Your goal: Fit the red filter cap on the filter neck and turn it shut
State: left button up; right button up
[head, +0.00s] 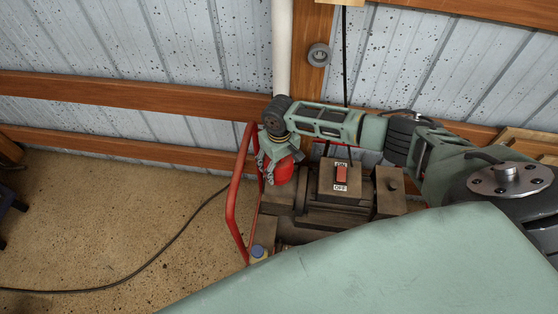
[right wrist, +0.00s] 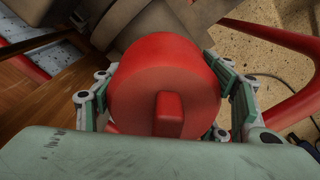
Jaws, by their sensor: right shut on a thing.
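The red filter cap (head: 284,171) is a round red cap on the machine's left end in the head view. It fills the middle of the right wrist view (right wrist: 168,85), with a raised red grip bar across its face. My right gripper (head: 274,163) is shut on the cap, with its fingers on both sides of it; it also shows in the right wrist view (right wrist: 167,90). The filter neck is hidden behind the cap and gripper, so I cannot tell how the cap sits on it. My left gripper is not in view.
The brown machine (head: 335,190) has a red switch (head: 341,173) marked OFF. A red tube frame (head: 236,205) curves along its left side. A black cable (head: 150,262) crosses the open floor at left.

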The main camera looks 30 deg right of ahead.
jog(key=shift+m, duration=0.3)
jog(key=shift+s+m+p, duration=0.1)
jog(key=shift+m+p, duration=0.3)
jog(key=shift+p, duration=0.25)
jog(key=shift+r+m+p, duration=0.1)
jog(key=shift+m+p, duration=0.65)
jog(key=shift+m, duration=0.05)
jog(key=shift+s+m+p, duration=0.1)
jog(key=shift+m+p, duration=0.4)
jog(key=c, duration=0.3)
jog(key=shift+m, duration=0.3)
jog(key=o, duration=1.9)
jog(key=shift+o, duration=0.2)
